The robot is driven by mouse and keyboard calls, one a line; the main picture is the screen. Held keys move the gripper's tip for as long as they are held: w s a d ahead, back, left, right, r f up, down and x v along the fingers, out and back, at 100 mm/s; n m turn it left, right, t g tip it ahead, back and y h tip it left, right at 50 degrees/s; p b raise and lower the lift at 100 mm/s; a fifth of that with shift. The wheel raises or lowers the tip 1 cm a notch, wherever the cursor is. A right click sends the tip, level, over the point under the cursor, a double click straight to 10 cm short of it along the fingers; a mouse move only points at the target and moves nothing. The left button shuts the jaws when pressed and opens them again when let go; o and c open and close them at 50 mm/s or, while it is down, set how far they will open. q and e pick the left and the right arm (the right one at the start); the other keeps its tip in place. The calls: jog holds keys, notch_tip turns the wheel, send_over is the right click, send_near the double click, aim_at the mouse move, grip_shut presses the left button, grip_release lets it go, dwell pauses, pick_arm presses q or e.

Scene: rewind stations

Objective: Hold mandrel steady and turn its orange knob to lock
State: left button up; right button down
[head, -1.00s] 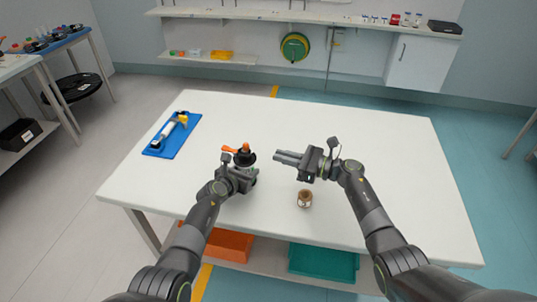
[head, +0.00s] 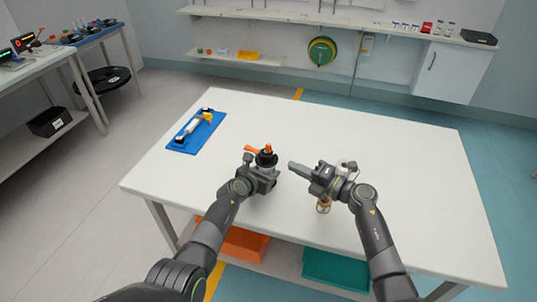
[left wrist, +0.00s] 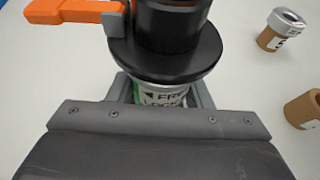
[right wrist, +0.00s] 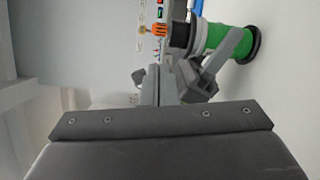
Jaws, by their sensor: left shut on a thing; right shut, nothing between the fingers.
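The mandrel (head: 267,160) stands upright on the white table, with a black flange and an orange knob (head: 257,149) on top. My left gripper (head: 265,172) is shut on its body below the flange. The left wrist view shows the black flange (left wrist: 165,62), the orange knob (left wrist: 75,12) pointing left, and a partly hidden FREE/LOCK label (left wrist: 165,98). My right gripper (head: 292,166) is shut and empty, to the right of the mandrel and apart from it. The right wrist view shows the mandrel's green body (right wrist: 213,38) beyond the shut fingers (right wrist: 157,82).
A small brown item (head: 323,207) stands close to my right arm. A blue mat (head: 181,145) with a white and yellow tool lies at the table's left. Orange (head: 245,244) and teal (head: 335,270) bins sit under the table. The table's right side is clear.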

aim_at(268, 147)
jog(key=w+a+m, duration=0.1)
jog(key=w+a, duration=0.1)
jog(key=w+a+m, duration=0.1)
jog(key=a, duration=0.2)
jog(key=w+a+m, duration=0.1)
jog(key=w+a, duration=0.1)
jog(key=a, duration=0.1)
jog(key=shift+w+r+t, duration=0.1)
jog(key=shift+w+t, duration=0.2)
jog(key=shift+w, duration=0.05)
